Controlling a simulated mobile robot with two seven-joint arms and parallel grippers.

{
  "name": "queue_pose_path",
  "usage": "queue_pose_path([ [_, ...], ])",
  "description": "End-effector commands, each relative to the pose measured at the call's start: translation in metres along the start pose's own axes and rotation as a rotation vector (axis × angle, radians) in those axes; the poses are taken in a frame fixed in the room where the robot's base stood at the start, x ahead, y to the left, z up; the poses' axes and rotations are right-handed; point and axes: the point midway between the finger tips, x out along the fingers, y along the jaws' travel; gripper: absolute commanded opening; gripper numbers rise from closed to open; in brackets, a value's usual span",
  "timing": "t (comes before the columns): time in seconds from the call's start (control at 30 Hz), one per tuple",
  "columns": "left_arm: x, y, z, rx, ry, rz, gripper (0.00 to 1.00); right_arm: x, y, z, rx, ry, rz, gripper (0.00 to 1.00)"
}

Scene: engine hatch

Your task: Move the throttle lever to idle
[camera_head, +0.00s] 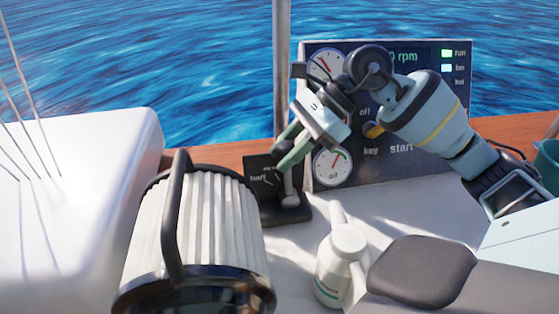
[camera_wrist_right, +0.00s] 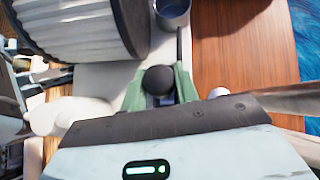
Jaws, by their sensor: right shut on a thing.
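The throttle lever stands on a dark base (camera_head: 285,213) left of the instrument panel. Its grey shaft (camera_head: 290,187) rises from the base toward my right gripper. My right gripper (camera_head: 287,153) reaches in from the upper right, its green fingers angled down at the lever's top. In the right wrist view, the lever's round black knob (camera_wrist_right: 159,80) sits between the green fingers (camera_wrist_right: 158,92), which are shut on it. In the head view the fingers hide the knob. A black plate (camera_head: 262,174) with small white lettering stands beside the lever. My left gripper is not in view.
The instrument panel (camera_head: 400,165) with gauges, a key switch and lit run and fan lamps stands close behind my right gripper. A large ribbed cylinder (camera_head: 205,225) with a black handle stands front left. A white jug (camera_head: 341,262) stands at the front. Wood trim (camera_wrist_right: 235,50) runs behind.

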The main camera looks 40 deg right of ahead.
Motion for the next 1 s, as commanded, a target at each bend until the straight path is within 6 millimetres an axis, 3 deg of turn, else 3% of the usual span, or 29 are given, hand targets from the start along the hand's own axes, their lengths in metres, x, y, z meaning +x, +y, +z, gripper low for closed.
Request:
queue_pose_path([
  [0.67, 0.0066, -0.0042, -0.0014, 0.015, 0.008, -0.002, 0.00, -0.0071, 0.0006, -0.0076, 0.003, 0.015, -0.002, 0.00],
  [0.7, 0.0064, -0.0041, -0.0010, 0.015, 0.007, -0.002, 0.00, -0.0071, 0.0006, -0.0076, 0.003, 0.015, -0.001, 0.36],
  [0.83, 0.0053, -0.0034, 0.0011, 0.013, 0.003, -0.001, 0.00, -0.0068, 0.0008, -0.0073, 0.003, 0.013, -0.001, 0.52],
  [1.0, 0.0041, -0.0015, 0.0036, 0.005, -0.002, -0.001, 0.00, -0.0064, 0.0010, -0.0068, 0.002, 0.011, 0.000, 0.52],
])
